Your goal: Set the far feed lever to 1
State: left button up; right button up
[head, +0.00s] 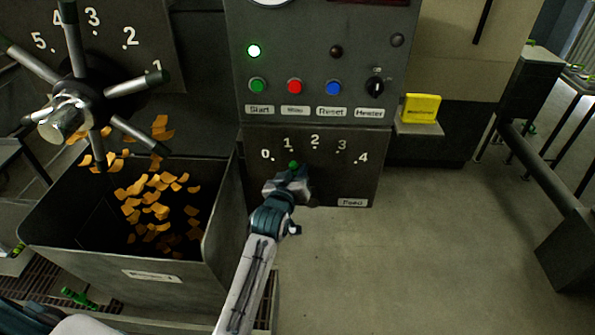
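The feed panel (345,180) is a dark plate marked 0 to 4 in an arc, with a "Feed" label (353,203) at its lower right. A green knob (293,165), seemingly the lever's tip, shows just below the 1. The rest of the lever is hidden behind my gripper. My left gripper (291,178) is at the green knob, over the lower left of the panel. The fingers are small and dark here, so I cannot tell whether they are shut on the knob. My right gripper is not in view.
Above is a control panel with green (258,85), red (295,87) and blue (333,88) buttons and a heater switch (375,87). A spoked handwheel (65,118) and a bin (95,262) of orange flakes stand left. A yellow box (422,108) sits right.

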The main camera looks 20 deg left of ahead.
pick_arm(q)
jog(key=o, duration=0.3)
jog(key=shift+s, duration=0.1)
jog(key=s+r+b, duration=0.1)
jog(key=s+b, duration=0.2)
jog(key=s, duration=0.7)
jog(key=shift+s+d, duration=0.2)
jog(key=shift+s, duration=0.05)
